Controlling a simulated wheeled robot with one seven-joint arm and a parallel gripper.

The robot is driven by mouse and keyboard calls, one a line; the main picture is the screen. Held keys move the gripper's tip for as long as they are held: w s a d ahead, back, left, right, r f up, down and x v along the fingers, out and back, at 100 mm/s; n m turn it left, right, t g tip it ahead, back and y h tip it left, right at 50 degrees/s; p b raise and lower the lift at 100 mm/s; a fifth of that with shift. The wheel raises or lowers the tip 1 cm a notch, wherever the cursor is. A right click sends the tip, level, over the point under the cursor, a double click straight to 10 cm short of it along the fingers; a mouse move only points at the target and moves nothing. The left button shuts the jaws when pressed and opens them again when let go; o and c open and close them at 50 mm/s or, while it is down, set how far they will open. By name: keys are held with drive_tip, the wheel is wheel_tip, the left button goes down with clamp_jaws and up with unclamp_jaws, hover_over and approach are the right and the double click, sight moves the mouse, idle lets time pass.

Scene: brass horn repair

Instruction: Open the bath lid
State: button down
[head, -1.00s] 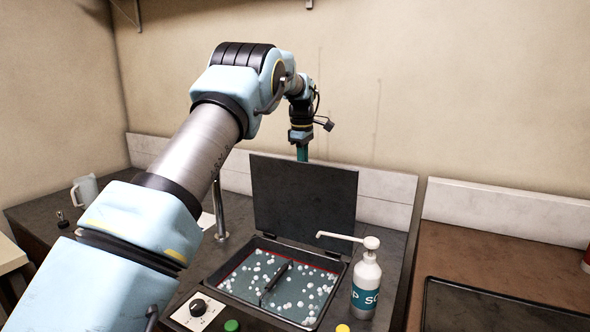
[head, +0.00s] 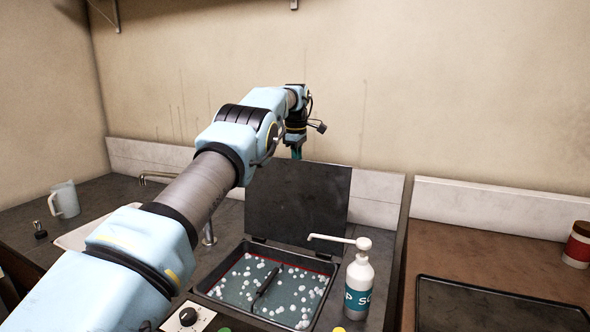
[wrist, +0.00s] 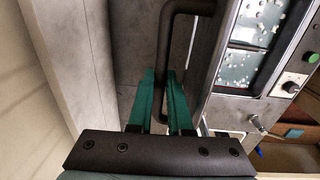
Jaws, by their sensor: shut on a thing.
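The bath lid (head: 298,208) is a dark flat panel, hinged at the back of the bath (head: 330,268), and stands raised, close to upright. The bath lies open, its greenish liquid dotted with white foam. My gripper (head: 296,154) is behind the lid's top edge, its fingertips partly hidden there in the head view. In the wrist view my gripper's teal fingers (wrist: 164,92) are shut on the lid's black bar handle (wrist: 168,40). The wrist view also shows part of the open bath (wrist: 245,70) at upper right.
A soap pump bottle (head: 358,285) stands right of the bath, its spout near the lid. A tap (head: 209,232) stands left of it. A control knob (head: 188,316) is in front. A jug (head: 64,199) is far left. A dark tray (head: 490,305) and a red-white can (head: 577,245) are at right.

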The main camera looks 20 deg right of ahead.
drive_tip(key=shift+d+r, duration=0.1)
drive_tip(key=shift+r, duration=0.05)
drive_tip(key=c, duration=1.1)
unclamp_jaws()
drive_tip(key=shift+o, duration=1.3)
